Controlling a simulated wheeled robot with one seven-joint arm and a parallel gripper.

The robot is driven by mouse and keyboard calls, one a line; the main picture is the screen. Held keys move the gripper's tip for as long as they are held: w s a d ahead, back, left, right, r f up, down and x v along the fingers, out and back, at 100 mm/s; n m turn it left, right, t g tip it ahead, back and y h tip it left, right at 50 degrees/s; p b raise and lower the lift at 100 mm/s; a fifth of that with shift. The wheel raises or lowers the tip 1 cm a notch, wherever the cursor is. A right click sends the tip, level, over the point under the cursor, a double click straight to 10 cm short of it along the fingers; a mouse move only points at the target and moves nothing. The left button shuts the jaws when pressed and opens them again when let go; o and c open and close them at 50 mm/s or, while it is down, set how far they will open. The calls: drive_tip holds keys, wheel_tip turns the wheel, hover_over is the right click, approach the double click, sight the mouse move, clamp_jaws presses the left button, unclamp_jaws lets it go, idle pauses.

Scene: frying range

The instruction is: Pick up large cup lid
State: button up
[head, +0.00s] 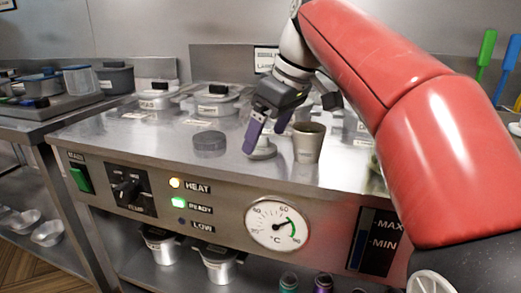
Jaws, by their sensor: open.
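My gripper (265,141) is open, with its purple fingers pointing down over the steel counter. A small, pale round lid-like piece (264,152) with a raised middle lies on the counter right below and between the fingers; I cannot tell if they touch it. A metallic, tapered cup (308,143) stands upright just right of it. A flat grey disc (209,142) lies to the left, apart from the gripper. I cannot tell for sure which of these is the large cup lid.
Several lidded pots (216,101) are set into the back of the counter (165,150). The front panel carries a dial (276,225) and switches. Another counter with pots stands at left. My red arm hides the right side. The counter's left front is clear.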

drive_tip(key=shift+x, duration=0.95)
drive_tip(key=c, duration=1)
drive_tip(key=shift+r, duration=0.1)
drive_tip(key=shift+c, duration=0.2)
